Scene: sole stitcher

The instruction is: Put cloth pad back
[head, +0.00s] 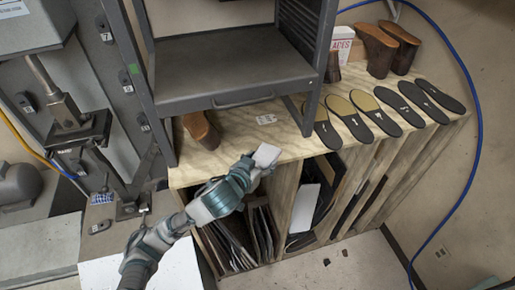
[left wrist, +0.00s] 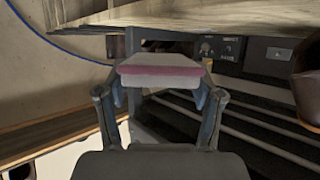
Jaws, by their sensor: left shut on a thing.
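The cloth pad (left wrist: 158,70) is a small white block with a pink layer, seen in the left wrist view between my finger tips. My left gripper (left wrist: 160,98) is shut on it. In the head view the white pad (head: 266,155) is at the end of my left gripper (head: 254,165), over the front edge of the wooden bench top (head: 235,152). The pad seems held clear of the bench, but the gap is hard to judge. My right gripper is not in view.
A grey metal rack (head: 235,65) stands on the bench. Several dark insoles (head: 398,107) lie in a row at the right, with brown shoe forms (head: 378,48) behind. Another brown form (head: 201,130) is at the left. A small white label (head: 266,119) lies on the bench top. Open cubbies (head: 305,208) are below.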

